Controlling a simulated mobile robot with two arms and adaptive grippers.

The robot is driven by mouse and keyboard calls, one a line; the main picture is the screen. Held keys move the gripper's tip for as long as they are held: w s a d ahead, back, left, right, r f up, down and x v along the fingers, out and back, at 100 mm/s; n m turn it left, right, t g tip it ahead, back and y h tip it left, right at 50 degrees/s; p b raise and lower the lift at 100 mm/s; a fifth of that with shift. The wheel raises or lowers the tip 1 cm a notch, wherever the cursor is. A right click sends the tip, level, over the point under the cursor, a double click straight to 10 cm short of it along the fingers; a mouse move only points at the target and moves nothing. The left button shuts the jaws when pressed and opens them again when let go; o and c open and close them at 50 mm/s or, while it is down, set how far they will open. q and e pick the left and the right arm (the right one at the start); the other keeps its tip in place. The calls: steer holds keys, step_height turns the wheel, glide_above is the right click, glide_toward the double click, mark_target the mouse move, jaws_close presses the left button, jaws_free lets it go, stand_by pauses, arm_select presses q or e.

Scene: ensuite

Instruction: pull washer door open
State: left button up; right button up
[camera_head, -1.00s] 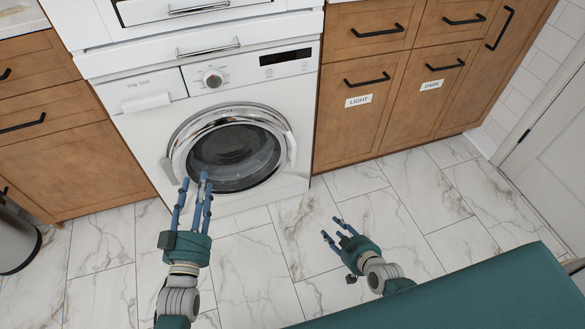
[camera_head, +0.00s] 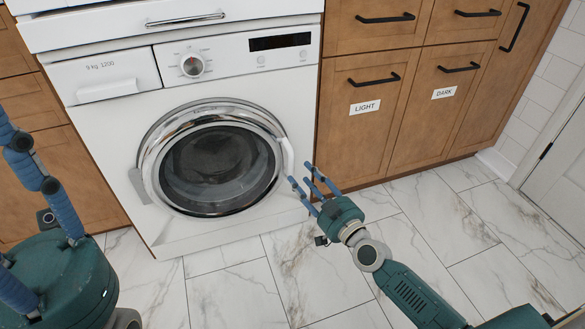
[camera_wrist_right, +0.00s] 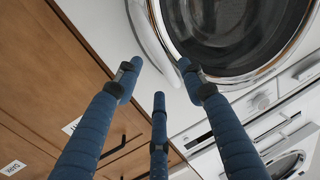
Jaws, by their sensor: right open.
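The white washer (camera_head: 100,115) stands in front of me with its round door (camera_head: 215,165) shut. The door has a chrome ring, dark glass and a pale handle (camera_head: 286,157) on its right side. My right gripper (camera_head: 305,187) is open and empty, its blue fingers just right of and below the handle. In the right wrist view the fingers (camera_wrist_right: 158,80) spread near the door's rim (camera_wrist_right: 160,40), with the handle (camera_wrist_right: 145,35) beyond them. I cannot tell whether a finger touches it. My left gripper (camera_head: 40,190) is large at the lower left, away from the door, its fingers apart.
Wooden cabinets with black handles stand on both sides; the right ones carry LIGHT (camera_head: 365,107) and DARK (camera_head: 444,92) labels. A white door (camera_head: 560,150) is at the far right. The marble-tiled floor (camera_head: 235,290) before the washer is clear.

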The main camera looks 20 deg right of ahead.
mark_target(293, 165)
steer(key=x, duration=0.6)
steer(key=shift+w+a+f+b, duration=0.1)
steer(key=shift+w+b, duration=0.25)
steer(key=shift+b, duration=0.05)
jaws_close()
